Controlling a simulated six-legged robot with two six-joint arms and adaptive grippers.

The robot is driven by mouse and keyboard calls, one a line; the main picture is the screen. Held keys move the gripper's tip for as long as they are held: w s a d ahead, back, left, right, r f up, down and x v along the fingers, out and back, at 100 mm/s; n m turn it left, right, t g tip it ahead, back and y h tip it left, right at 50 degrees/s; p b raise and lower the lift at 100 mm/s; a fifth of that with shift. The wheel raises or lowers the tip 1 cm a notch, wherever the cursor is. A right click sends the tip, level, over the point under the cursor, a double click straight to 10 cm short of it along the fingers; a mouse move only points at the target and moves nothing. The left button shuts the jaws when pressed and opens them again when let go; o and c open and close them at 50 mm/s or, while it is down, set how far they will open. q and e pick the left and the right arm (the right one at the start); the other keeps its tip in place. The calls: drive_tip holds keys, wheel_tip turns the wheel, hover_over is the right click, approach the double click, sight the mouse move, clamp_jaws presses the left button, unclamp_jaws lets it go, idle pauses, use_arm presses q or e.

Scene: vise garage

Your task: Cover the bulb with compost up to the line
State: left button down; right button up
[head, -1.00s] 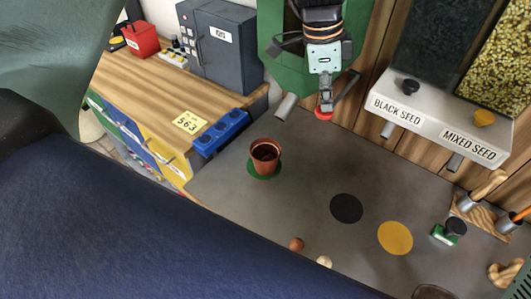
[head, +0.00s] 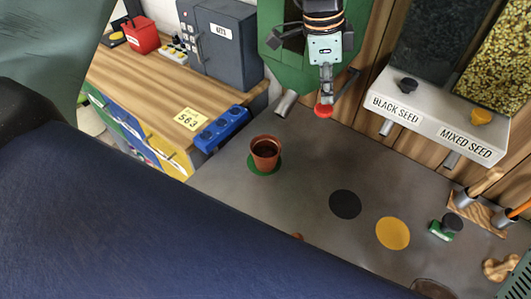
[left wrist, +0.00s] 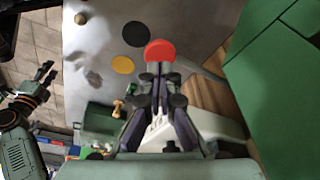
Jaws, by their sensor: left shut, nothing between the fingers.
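A terracotta pot (head: 265,150) stands upright on a green disc (head: 262,171) on the grey bench. Its inside is dark, and I cannot make out a bulb or a line. A green dispenser (head: 272,42) stands at the back with a grey spout (head: 285,103), behind and to the right of the pot. My left gripper (head: 326,92) is shut and empty, pointing down at a red round knob (head: 323,111). In the left wrist view the fingertips (left wrist: 161,68) are at the red knob (left wrist: 160,50); contact is unclear. My right gripper (left wrist: 48,72) shows apart at the left, fingers spread.
Black seed and mixed seed dispensers (head: 438,125) stand to the right. Black (head: 345,204) and yellow (head: 392,233) discs lie flat on the bench. A blue block (head: 221,130) sits on the wooden counter's edge. Clear bench lies between pot and discs.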

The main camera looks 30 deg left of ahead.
sight(321, 108)
use_arm(q)
drive_tip(key=shift+f, duration=0.15)
drive_tip(key=shift+f+b, duration=2.1)
drive_tip(key=shift+f, duration=1.1)
drive_tip(key=shift+r, duration=0.15)
drive_tip(key=shift+r+p, duration=2.7)
drive_tip(key=shift+r, duration=0.5)
wheel_tip(321, 108, up, 3)
drive_tip(key=p, duration=0.3)
drive_tip(key=shift+r, duration=0.2)
wheel_tip(321, 108, up, 3)
drive_tip(key=shift+f+p, duration=0.15)
drive_tip(key=shift+p, duration=0.55)
